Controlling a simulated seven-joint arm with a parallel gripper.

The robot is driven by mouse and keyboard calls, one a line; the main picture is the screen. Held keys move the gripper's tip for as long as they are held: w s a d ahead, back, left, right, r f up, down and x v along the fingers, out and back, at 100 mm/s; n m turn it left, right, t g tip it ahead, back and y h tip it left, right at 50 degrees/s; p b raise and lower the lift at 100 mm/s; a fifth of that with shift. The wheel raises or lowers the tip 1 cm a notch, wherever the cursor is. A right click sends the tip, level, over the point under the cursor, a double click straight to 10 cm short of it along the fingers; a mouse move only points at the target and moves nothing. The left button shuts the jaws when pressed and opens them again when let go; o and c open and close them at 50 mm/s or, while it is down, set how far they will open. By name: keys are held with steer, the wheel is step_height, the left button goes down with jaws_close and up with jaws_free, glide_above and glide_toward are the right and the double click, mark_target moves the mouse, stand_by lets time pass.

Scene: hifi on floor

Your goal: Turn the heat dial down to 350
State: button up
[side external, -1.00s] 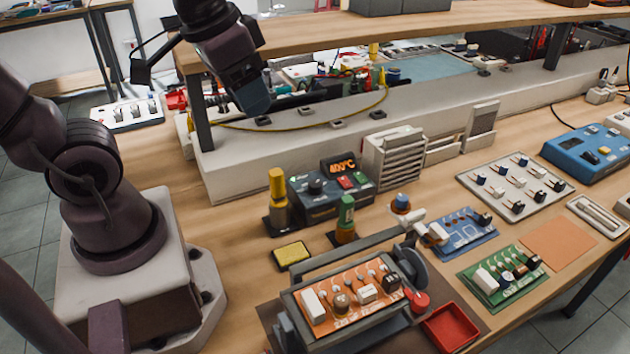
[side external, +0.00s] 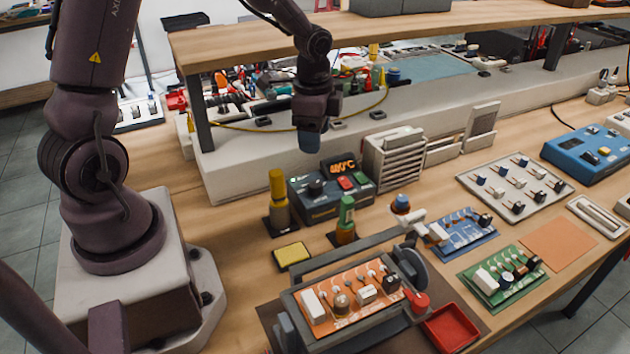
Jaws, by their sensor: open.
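The soldering station (side external: 325,206) is a dark blue-grey box on the bench. Its display (side external: 342,168) is lit orange and seems to read about 400°C. A black round dial (side external: 316,187) sits on its sloped top, left of a red button and a green button. My gripper (side external: 310,143) points down above and behind the station, apart from the dial. It is open and holds nothing that I can see; its fingers are small and dark here.
A grey stack of trays (side external: 394,160) stands to the right. An orange board (side external: 345,296) sits in a front fixture.

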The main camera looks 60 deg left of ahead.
mark_target(315, 184)
step_height(315, 184, down, 12)
steer(key=shift+w+a+f, duration=0.1)
steer(key=shift+w+a, duration=0.05)
stand_by(0.3)
steer(key=c, duration=0.9)
steer(key=shift+c, duration=0.2)
steer(key=shift+n, duration=0.4)
steer(key=n, duration=0.3)
steer(key=shift+n, duration=2)
